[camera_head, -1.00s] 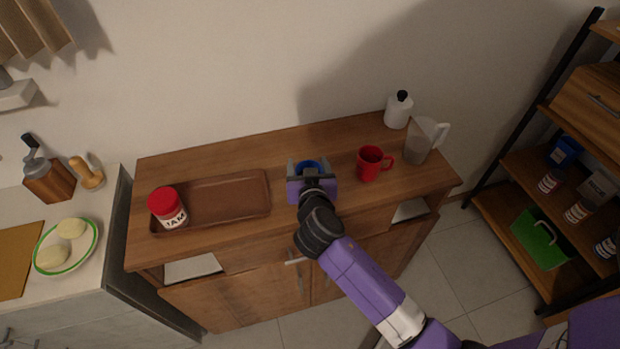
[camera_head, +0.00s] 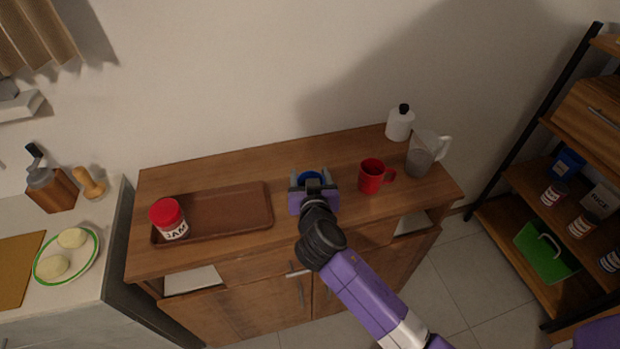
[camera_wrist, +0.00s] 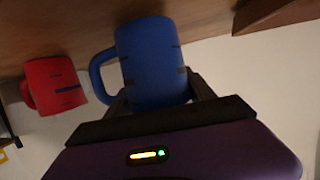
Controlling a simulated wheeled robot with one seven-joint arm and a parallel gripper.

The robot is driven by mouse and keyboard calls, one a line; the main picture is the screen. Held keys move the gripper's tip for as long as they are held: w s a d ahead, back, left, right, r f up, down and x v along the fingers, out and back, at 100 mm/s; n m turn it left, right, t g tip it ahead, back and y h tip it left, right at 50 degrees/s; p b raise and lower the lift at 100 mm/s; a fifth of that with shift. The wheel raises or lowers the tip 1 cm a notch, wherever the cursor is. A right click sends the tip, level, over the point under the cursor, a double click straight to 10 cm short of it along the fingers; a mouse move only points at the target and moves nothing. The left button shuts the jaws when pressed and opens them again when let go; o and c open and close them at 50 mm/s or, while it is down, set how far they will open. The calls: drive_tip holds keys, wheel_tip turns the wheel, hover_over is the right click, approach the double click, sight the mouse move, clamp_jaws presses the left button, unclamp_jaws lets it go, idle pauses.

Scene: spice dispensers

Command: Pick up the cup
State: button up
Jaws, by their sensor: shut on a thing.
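A blue cup (camera_wrist: 152,66) with its handle to the left fills the middle of the wrist view. In the head view only the top of the blue cup (camera_head: 311,176) shows, behind my gripper. My gripper (camera_head: 313,187) is shut on the blue cup, with a finger on each side of it; the fingers (camera_wrist: 160,100) show low in the wrist view. A red cup (camera_head: 372,176) stands upright on the cabinet top, to the right of my gripper and apart from it. The red cup (camera_wrist: 54,84) also shows at the left of the wrist view.
A brown tray (camera_head: 232,214) with a red-lidded jam jar (camera_head: 169,219) lies at the left of the wooden cabinet (camera_head: 225,165). A clear pitcher (camera_head: 421,158) and a white bottle (camera_head: 399,124) stand at the right back. A shelf (camera_head: 520,170) stands further right.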

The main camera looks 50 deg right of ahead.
wheel_tip(320, 180, up, 19)
idle(1.3)
drive_tip(key=shift+d+r, duration=0.1)
drive_tip(key=shift+r, duration=0.05)
